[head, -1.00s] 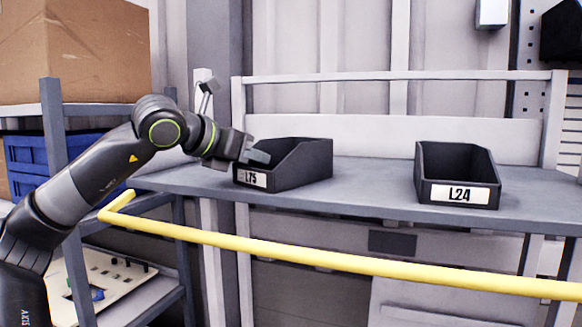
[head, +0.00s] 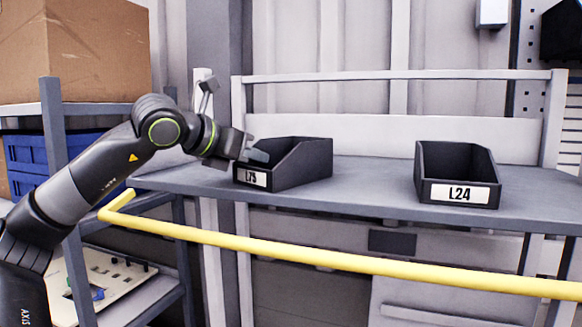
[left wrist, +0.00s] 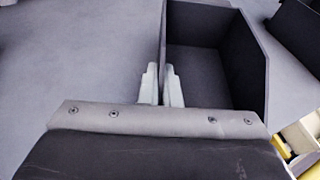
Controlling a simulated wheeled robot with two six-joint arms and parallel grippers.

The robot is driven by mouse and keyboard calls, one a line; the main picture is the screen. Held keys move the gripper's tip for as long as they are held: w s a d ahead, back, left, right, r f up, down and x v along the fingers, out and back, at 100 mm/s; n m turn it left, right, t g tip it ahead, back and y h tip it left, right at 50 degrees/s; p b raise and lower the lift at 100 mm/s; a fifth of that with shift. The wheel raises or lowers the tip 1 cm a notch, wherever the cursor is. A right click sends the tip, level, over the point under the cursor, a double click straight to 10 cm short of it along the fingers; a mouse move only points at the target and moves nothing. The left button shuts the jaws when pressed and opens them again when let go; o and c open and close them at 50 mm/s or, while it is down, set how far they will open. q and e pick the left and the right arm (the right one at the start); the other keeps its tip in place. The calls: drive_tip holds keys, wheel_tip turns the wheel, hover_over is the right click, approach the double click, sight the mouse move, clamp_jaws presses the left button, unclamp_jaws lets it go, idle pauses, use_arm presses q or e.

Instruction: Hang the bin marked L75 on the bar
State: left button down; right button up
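The dark bin marked L75 (head: 300,165) stands on the grey shelf, left of centre in the head view, with its white label facing front. My left gripper (head: 258,156) reaches it from the left, at its near left wall. In the left wrist view, the two pale fingertips of my left gripper (left wrist: 161,82) are close together, one on each side of the bin's wall (left wrist: 161,40). They look shut on that wall. The inside of the bin (left wrist: 205,70) is empty where it shows. The yellow bar (head: 330,258) runs across in front of the shelf, lower down. My right gripper is not in view.
A second dark bin, marked L24 (head: 458,172), stands on the same shelf (head: 372,190) to the right, with free room between the bins. At the left, a rack holds a cardboard box (head: 75,50) and blue crates (head: 45,155). A rail runs behind the bins.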

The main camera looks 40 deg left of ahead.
sight(259, 141)
use_arm(q)
drive_tip(key=shift+r, duration=0.1)
idle(0.5)
drive_tip(key=shift+r+p, duration=1.45)
drive_tip(key=shift+f, duration=0.15)
drive_tip(key=s+b, duration=0.1)
drive_tip(key=b, duration=0.1)
drive_tip(key=s+b, duration=0.4)
drive_tip(key=shift+s+a+f, duration=0.1)
drive_tip(key=shift+s+a, duration=0.15)
drive_tip(key=s+b, duration=0.5)
drive_tip(key=s, duration=0.1)
drive_tip(key=shift+s+a+r, duration=0.2)
drive_tip(key=shift+s+a, duration=0.05)
drive_tip(key=shift+w, duration=0.1)
